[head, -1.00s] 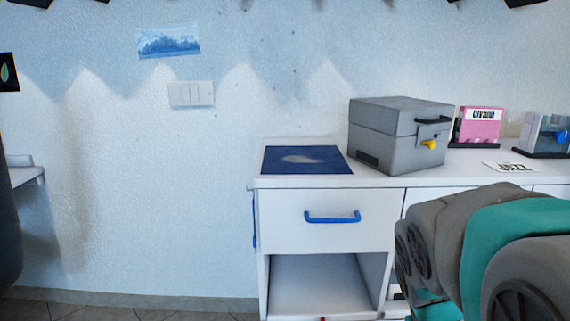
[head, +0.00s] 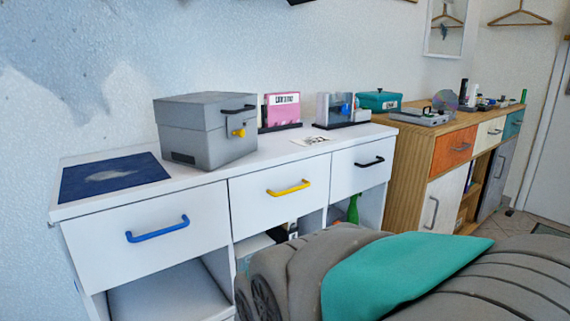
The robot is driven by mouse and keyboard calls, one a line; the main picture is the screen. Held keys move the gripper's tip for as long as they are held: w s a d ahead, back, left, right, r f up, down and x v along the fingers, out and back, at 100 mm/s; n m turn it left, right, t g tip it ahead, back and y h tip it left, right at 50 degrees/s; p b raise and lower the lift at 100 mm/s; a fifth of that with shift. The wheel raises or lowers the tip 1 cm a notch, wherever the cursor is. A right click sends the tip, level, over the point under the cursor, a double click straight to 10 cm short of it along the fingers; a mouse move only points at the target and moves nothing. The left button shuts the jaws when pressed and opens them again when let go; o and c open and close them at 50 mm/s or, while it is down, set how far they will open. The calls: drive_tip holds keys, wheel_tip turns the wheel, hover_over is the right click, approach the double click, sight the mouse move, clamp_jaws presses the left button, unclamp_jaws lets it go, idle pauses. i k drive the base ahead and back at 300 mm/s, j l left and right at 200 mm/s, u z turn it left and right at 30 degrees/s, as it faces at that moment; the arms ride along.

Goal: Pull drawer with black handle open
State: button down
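The drawer with the black handle (head: 359,166) is the right one in the top row of the white cabinet (head: 214,182). Its black handle (head: 369,162) is a short horizontal bar, and the drawer looks shut. The drawer with the yellow handle (head: 288,188) is left of it, and the drawer with the blue handle (head: 157,229) is at the far left. Both look shut. My arm fills the lower right, in front of the cabinet's lower part. My gripper is not in view.
On the cabinet top stand a grey box (head: 205,130), a pink holder (head: 282,109) and a grey-blue device (head: 343,109); a dark blue mat (head: 112,177) lies at left. A wooden cabinet (head: 408,165) adjoins at right. Open compartments are under the drawers.

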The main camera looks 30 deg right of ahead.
sight(355, 169)
drive_tip(key=z, duration=1.35)
drive_tip(key=j+z, duration=0.2)
drive_tip(key=j, duration=0.15)
drive_tip(key=k+l+z, duration=0.1)
drive_tip(key=i+j, duration=0.1)
drive_tip(key=j+u, duration=0.05)
